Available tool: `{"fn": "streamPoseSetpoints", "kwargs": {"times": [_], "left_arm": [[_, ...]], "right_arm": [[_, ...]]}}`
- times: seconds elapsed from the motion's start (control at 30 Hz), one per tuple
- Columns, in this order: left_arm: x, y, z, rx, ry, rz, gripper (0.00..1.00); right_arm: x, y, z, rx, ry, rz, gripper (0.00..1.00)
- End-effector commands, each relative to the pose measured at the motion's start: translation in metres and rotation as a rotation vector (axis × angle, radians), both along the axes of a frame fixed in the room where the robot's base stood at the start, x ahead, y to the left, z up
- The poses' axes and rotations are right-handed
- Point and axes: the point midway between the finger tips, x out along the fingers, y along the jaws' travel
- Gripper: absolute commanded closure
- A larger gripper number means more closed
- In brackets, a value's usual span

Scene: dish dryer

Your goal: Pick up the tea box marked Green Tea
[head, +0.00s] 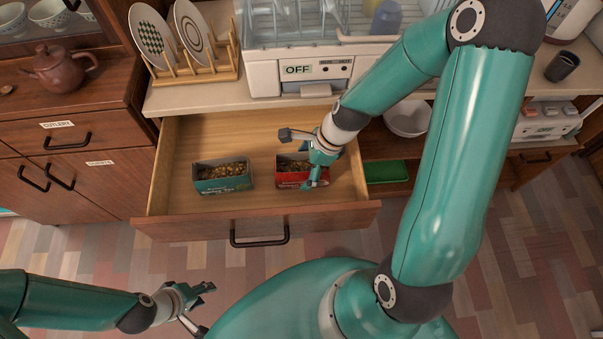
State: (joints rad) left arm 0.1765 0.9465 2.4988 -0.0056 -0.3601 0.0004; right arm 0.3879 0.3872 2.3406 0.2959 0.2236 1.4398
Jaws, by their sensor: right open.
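Two open-topped tea boxes stand in the pulled-out wooden drawer (180,205), both filled with brownish loose contents. The green-sided box (224,187) is left of the middle, and the red-sided box (290,184) is to its right. Their labels are too small to read. My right gripper (301,160) is open over the red box and hides part of it; I cannot tell whether it touches the box. My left gripper (201,305) is low in front of the drawer, away from both boxes, with its fingers apart and empty.
The dish dryer (297,78) and a wooden plate rack (192,75) stand on the counter behind the drawer. A teapot (59,68) is at the left. A white bowl (408,118) and a green tray (386,172) are right of the drawer.

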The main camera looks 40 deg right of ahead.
Motion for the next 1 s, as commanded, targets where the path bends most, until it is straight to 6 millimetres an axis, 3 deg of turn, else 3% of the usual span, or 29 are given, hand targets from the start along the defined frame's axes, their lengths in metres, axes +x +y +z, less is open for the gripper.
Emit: {"fn": "streamPoseSetpoints", "kwargs": {"times": [0.1,0.4,0.8,1.0], "left_arm": [[-0.0001,0.0000,-0.0102,0.000,0.000,0.000,0.60],[-0.0001,0.0000,-0.0101,0.000,0.000,0.000,0.60],[0.0000,0.0000,-0.0102,0.000,0.000,0.000,0.60],[-0.0001,0.0000,-0.0103,0.000,0.000,0.000,0.60]], "right_arm": [[0.0031,0.0050,-0.0166,0.000,0.000,0.001,0.02],[0.0047,0.0063,-0.0185,-0.001,-0.002,-0.001,0.02],[0.0042,0.0063,-0.0187,-0.001,-0.001,0.000,0.64],[0.0040,0.0063,-0.0191,0.000,0.000,0.000,0.65]]}}
